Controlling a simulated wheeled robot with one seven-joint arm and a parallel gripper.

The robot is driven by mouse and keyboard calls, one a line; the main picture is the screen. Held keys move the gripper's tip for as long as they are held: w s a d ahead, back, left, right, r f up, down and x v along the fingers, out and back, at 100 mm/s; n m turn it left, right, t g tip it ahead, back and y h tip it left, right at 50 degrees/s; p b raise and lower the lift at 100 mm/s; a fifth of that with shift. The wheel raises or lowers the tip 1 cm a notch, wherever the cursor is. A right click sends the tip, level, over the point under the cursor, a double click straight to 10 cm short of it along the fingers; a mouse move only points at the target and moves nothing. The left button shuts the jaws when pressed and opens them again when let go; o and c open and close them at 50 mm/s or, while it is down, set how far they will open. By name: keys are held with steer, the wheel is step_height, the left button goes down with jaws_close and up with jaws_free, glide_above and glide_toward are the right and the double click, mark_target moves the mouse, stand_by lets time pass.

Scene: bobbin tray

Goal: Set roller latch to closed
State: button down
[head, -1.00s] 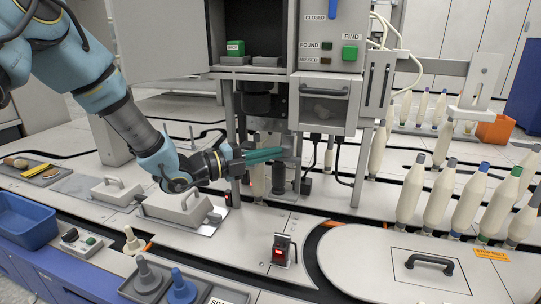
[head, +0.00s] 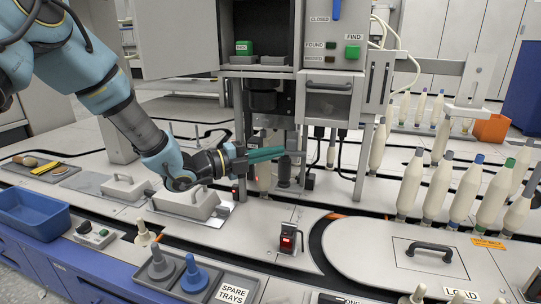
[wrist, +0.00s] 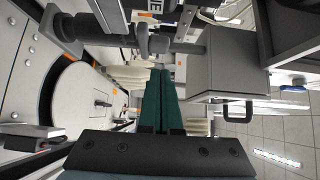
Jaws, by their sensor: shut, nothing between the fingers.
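A blue lever (head: 336,10) hangs beside a CLOSED label (head: 319,20) at the top of the grey machine panel in the head view. I cannot tell whether it is the roller latch; its upper end is cut off. My gripper (head: 283,153) has green fingers, shut and empty, pointing right among the machine's posts below the dark housing (head: 268,97). In the wrist view my gripper (wrist: 161,72) shows its fingers together. A dark roller-like cylinder (wrist: 62,28) and a grey bar with a rounded knob (wrist: 152,42) lie beyond the tips; contact cannot be told.
A grey box with a handle (head: 329,102) hangs right of my gripper. Metal posts (head: 361,160) and dark cables surround it. Pale bobbins (head: 436,190) stand in a row at right. A red-lit switch (head: 288,240) stands in front. The deck between is mostly clear.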

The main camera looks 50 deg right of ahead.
steer(key=w+a+n+t+y+p, duration=0.1)
steer(key=w+a+n+t+p, duration=0.15)
steer(key=w+a, duration=0.4)
steer(key=w+a+n+t+p, duration=0.1)
steer(key=w+a+n+t, duration=0.25)
steer(key=w, duration=0.55)
steer(key=w+a+n+t+y+p, duration=0.1)
steer(key=w+a+n+t, duration=0.25)
steer(key=w, duration=0.45)
steer(key=w+a+r+n+t+y+p, duration=0.1)
steer(key=w+a+n+t+y, duration=0.15)
steer(key=w+a+n, duration=0.4)
steer(key=w+a+n+t+y+p, duration=0.1)
steer(key=w+a+n+t+y, duration=0.15)
steer(key=a, duration=0.65)
steer(key=s+a+n+y, duration=0.2)
steer(key=a+n+y, duration=0.4)
steer(key=a+n, duration=0.85)
steer(key=s+a+r+n+g+y+p, duration=0.1)
steer(key=s+a+r+n+g+p, duration=0.1)
steer(key=s+a+n, duration=0.4)
steer(key=s+a+r+n+g+y+p, duration=0.2)
steer(key=s+a+g, duration=0.1)
steer(key=s+a, duration=0.65)
step_height(320, 180, up, 36)
steer(key=w+a+p, duration=0.1)
steer(key=p, duration=3.5)
steer(key=shift+w+a+f+m, duration=0.15)
steer(key=shift+w+m, duration=0.1)
steer(key=shift+m, duration=0.05)
